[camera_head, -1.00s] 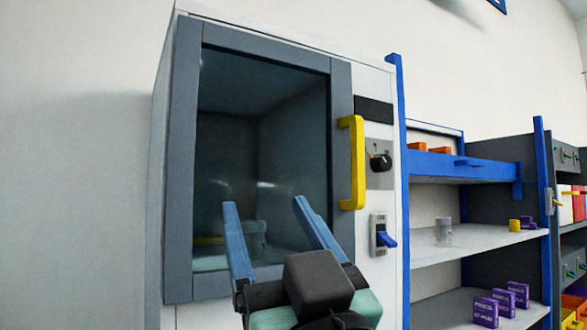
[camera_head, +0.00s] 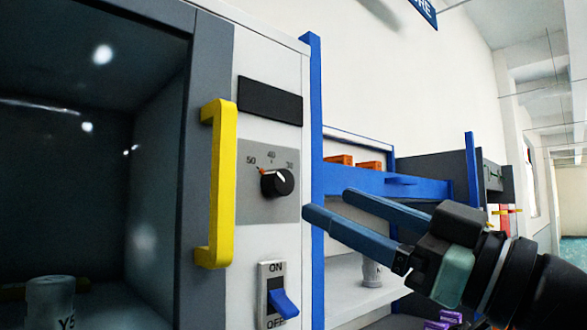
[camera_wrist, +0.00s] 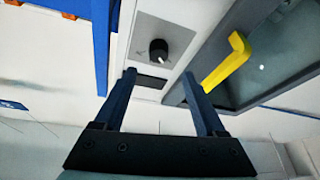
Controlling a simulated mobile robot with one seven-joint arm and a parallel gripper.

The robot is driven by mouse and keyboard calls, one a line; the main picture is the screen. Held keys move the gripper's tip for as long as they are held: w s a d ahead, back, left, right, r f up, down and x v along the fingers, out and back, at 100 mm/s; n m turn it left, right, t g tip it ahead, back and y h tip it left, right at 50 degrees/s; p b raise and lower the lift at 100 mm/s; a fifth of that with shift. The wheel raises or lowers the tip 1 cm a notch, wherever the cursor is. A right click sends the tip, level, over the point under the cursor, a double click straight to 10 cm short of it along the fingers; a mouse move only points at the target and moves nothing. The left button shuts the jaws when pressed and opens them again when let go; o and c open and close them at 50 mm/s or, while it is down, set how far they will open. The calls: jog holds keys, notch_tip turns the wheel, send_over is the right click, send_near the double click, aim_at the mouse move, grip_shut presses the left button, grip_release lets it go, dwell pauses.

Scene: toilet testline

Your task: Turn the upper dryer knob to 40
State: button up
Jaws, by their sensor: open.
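An orange-red mark lies near the 50. My gripper (camera_head: 328,203) is open and empty, with its two blue fingers to the right of the knob and apart from it. In the wrist view the knob (camera_wrist: 158,50) appears just beyond the gap between the fingertips (camera_wrist: 159,74). The dryer (camera_head: 307,130) has a dark display (camera_head: 270,101) above the dial.
A yellow door handle (camera_head: 217,185) stands out left of the knob. A blue ON/OFF switch (camera_head: 284,305) is below it. A blue-framed shelf (camera_head: 316,120) stands right of the dryer, behind my gripper. A container (camera_head: 50,302) shows behind the door glass.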

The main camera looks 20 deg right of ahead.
aim_at(287, 185)
jog(key=p+x, duration=0.3)
jog(key=x, duration=0.4)
jog(key=shift+w+p, duration=0.25)
jog(key=shift+p, duration=0.1)
jog(key=shift+w+a, duration=0.1)
jog(key=shift+w, duration=0.35)
grip_shut()
